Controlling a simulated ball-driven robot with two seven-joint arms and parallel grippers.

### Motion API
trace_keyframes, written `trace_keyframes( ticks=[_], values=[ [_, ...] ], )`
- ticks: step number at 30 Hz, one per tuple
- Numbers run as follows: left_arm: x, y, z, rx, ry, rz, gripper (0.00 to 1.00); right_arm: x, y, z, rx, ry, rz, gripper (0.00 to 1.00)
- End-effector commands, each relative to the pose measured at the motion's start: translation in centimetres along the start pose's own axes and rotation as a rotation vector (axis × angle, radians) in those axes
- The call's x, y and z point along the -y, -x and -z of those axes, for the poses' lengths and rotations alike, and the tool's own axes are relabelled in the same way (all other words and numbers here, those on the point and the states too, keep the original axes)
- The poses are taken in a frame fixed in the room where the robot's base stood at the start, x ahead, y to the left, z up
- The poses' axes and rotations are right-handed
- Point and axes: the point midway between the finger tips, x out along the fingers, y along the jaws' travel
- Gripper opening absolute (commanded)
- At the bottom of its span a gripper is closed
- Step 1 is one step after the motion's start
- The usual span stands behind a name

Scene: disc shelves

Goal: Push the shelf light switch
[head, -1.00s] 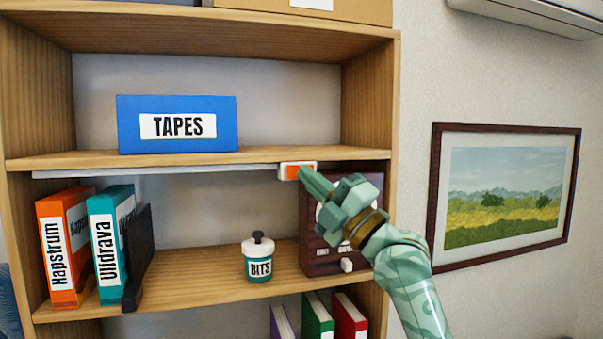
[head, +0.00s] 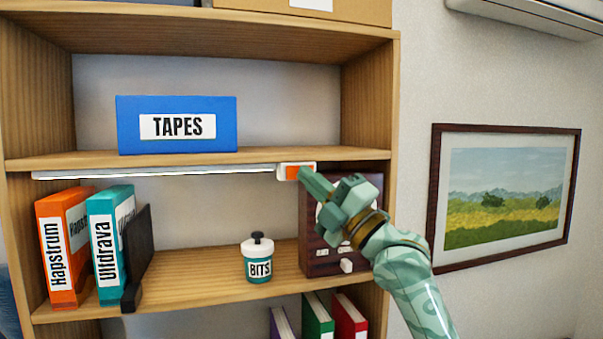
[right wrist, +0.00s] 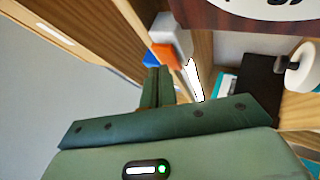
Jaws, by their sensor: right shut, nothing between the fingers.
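The shelf light switch is a small white box with an orange button (head: 291,173). It sits under the front edge of the upper shelf board, at the right end of a thin light strip (head: 155,172). The strip glows white and the compartment below is lit. My right gripper (head: 303,176) is shut and empty, with its fingertips at the button's right side, touching it or very close. In the right wrist view the orange button (right wrist: 167,54) shows just beyond the shut fingers (right wrist: 155,88). My left gripper is out of view.
A dark brown boxed clock-like object (head: 315,255) stands behind and below my right gripper. A BITS jar (head: 258,262) and two binders (head: 62,250) stand on the same shelf. A blue TAPES box (head: 177,105) is above. A framed picture (head: 505,190) hangs at right.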

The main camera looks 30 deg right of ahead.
Motion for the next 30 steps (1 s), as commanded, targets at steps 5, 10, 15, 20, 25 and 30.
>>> trace_keyframes(
  ticks=[5, 10, 15, 20, 25, 30],
  values=[
    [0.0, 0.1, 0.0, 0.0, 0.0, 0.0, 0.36, -0.2, 0.2, 0.2, -0.001, 0.001, -0.001, 0.0],
    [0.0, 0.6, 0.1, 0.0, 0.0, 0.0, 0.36, -1.2, 1.5, 1.2, -0.002, 0.001, -0.001, 0.0],
    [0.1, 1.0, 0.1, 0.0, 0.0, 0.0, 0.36, -2.3, 2.9, 2.2, -0.001, 0.002, -0.001, 0.0],
    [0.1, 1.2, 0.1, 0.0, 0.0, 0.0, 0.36, -3.0, 3.9, 2.9, -0.001, 0.0, -0.001, 0.0],
    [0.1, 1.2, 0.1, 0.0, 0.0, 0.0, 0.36, -3.1, 4.2, 3.0, 0.0, 0.0, 0.0, 0.0],
    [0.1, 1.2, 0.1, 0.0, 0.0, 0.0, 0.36, -3.1, 4.2, 3.0, 0.0, 0.0, -0.001, 0.0]
  ],
)
